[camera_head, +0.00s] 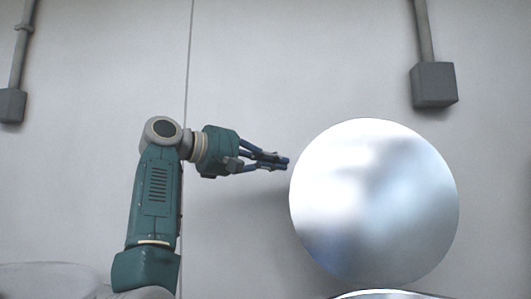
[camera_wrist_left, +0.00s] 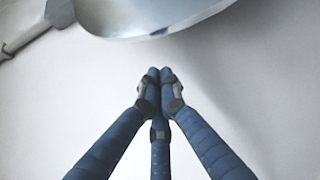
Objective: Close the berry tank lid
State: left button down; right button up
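The tank lid (camera_head: 374,200) is a large shiny metal disc. It stands raised, its round face toward the head camera. Below it, a thin curved strip of the tank rim (camera_head: 385,294) shows at the bottom edge; the rest of the tank is out of view. My left gripper (camera_head: 286,163) is just left of the lid's left edge in the head view, its blue fingers pointing right. In the left wrist view its fingertips (camera_wrist_left: 160,75) are together with nothing between them. A shiny metal edge, likely the lid (camera_wrist_left: 150,18), lies beyond them at the top. My right gripper is not in view.
A pale wall (camera_head: 260,60) fills the background. Grey boxes with conduits hang on it, one at the upper right (camera_head: 433,86) and one at the far left (camera_head: 12,105). The space around my left gripper looks clear except for the lid.

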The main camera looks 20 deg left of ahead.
pick_arm(q)
jog(key=d+p, duration=0.1)
jog(key=d, duration=0.2)
jog(key=shift+s+d+p, duration=0.15)
jog(key=shift+d+p, duration=0.15)
jog(key=shift+p, duration=0.05)
dwell(0.4)
